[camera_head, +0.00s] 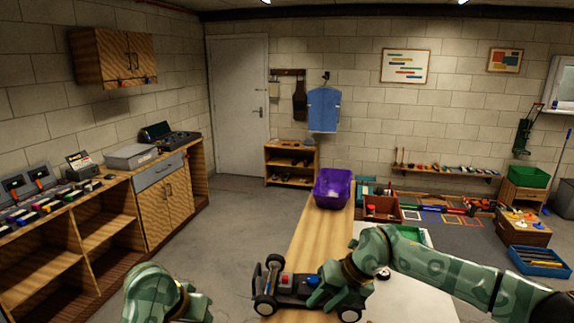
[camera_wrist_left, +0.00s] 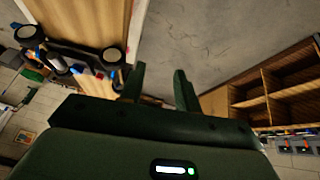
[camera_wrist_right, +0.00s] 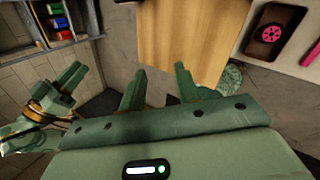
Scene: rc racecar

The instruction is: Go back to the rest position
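A black car chassis (camera_head: 292,284) with large dark wheels lies on the wooden tabletop (camera_head: 318,240) in the head view. It also shows at upper left in the left wrist view (camera_wrist_left: 75,55). My right gripper (camera_head: 318,296) overlaps the chassis in the head view; contact cannot be told. In the right wrist view its fingers (camera_wrist_right: 158,82) are apart with nothing between them. My left arm shows at the bottom left of the head view, its fingertips unclear there. In the left wrist view my left gripper (camera_wrist_left: 160,82) is open and empty, off the table's edge.
A purple bin (camera_head: 332,188) stands at the table's far end. A dark item with a pink wheel (camera_wrist_right: 275,38) lies on a white surface. A wooden shelf unit and workbench (camera_head: 90,215) stand at the left. The floor (camera_head: 235,225) between bench and table is clear.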

